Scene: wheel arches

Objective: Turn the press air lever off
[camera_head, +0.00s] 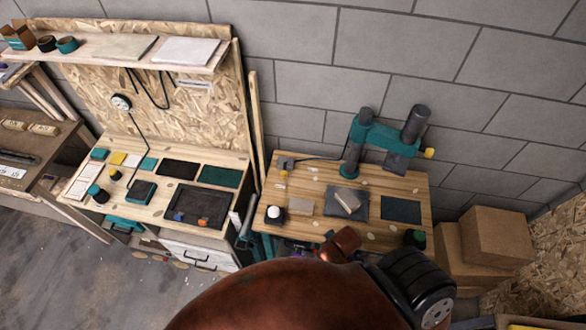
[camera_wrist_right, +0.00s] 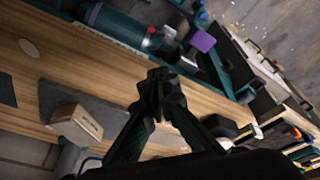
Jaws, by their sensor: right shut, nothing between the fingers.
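A teal press (camera_head: 375,135) with dark cylinders stands at the back of the right workbench (camera_head: 290,235). A yellow knob (camera_head: 429,153) sticks out on its right side. I cannot make out for certain which part is the air lever. In the right wrist view my right gripper (camera_wrist_right: 160,85) is shut and empty, its dark fingertips together above the wooden bench top (camera_wrist_right: 100,75) near its edge. My brown arm hides the lower middle of the head view, and the right fingers cannot be made out there. My left gripper is not in view.
A wooden block (camera_head: 347,200) lies on a dark plate (camera_head: 352,212) on the bench, and it also shows in the right wrist view (camera_wrist_right: 76,122). A teal cylinder (camera_wrist_right: 118,25) lies beyond the bench edge. Cardboard boxes (camera_head: 495,235) stand at the right.

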